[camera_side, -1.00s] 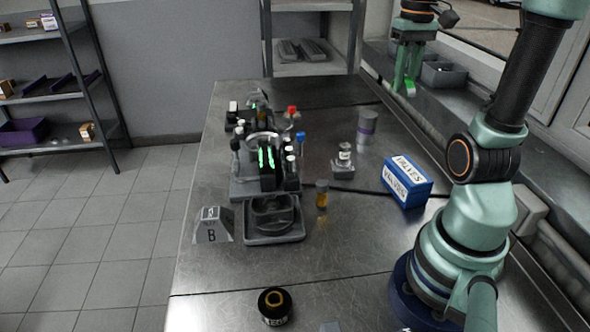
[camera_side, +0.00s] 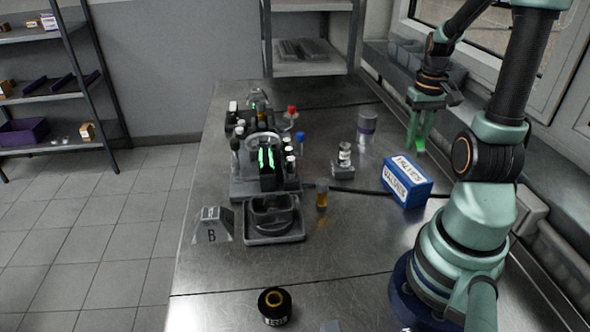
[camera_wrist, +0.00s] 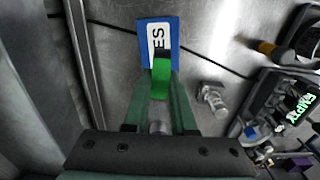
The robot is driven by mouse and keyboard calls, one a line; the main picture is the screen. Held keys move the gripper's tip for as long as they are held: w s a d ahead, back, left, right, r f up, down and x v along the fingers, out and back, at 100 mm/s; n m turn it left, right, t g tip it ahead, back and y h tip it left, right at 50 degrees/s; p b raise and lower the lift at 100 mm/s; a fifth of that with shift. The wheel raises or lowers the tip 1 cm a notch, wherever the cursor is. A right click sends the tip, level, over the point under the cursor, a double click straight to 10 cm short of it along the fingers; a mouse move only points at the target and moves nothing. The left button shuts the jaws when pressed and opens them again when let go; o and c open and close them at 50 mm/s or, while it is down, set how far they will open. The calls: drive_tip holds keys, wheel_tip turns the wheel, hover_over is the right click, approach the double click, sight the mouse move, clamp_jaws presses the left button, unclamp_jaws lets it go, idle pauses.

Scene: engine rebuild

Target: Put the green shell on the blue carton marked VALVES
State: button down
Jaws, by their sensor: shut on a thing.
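The green shell (camera_wrist: 160,78) is held between the two fingers of my gripper (camera_wrist: 159,100) in the wrist view. In the side view my gripper (camera_side: 421,140) points down, with the small bright green shell (camera_side: 420,146) at its tips. It is in the air behind the blue carton marked VALVES (camera_side: 407,181). The carton stands on the metal bench near its right edge, with white labels on its top and side. In the wrist view the carton (camera_wrist: 173,62) shows just beyond the shell, which hides part of it.
A grey cylinder with a purple band (camera_side: 366,131) and a small jar on a block (camera_side: 343,165) stand left of the carton. An amber vial (camera_side: 321,194) stands nearer the middle. A dark cable runs across the bench beside the carton.

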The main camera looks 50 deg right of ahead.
sight(409, 169)
drive_tip(key=shift+f, duration=2.8)
drive_tip(key=shift+f, duration=0.15)
drive_tip(key=c, duration=0.7)
unclamp_jaws()
drive_tip(key=shift+c, duration=0.2)
wheel_tip(409, 169, up, 12)
drive_tip(key=shift+f, duration=0.1)
drive_tip(key=shift+w+a+r, duration=0.1)
drive_tip(key=shift+w+r, duration=0.05)
drive_tip(key=shift+r, duration=0.1)
drive_tip(key=w+a+r+n+t, duration=0.1)
drive_tip(key=w+a+n+t, duration=0.1)
drive_tip(key=a, duration=0.6)
drive_tip(key=w+a+r+n+t, duration=0.1)
drive_tip(key=w+a+n, duration=0.3)
drive_tip(key=a, duration=0.5)
drive_tip(key=w+a+r+n+t, duration=0.2)
drive_tip(key=w+a, duration=0.3)
drive_tip(key=a, duration=0.3)
drive_tip(key=shift+w+a+r+n+t, duration=0.2)
drive_tip(key=shift+a+r+n+t, duration=0.1)
drive_tip(key=shift+r+n, duration=0.2)
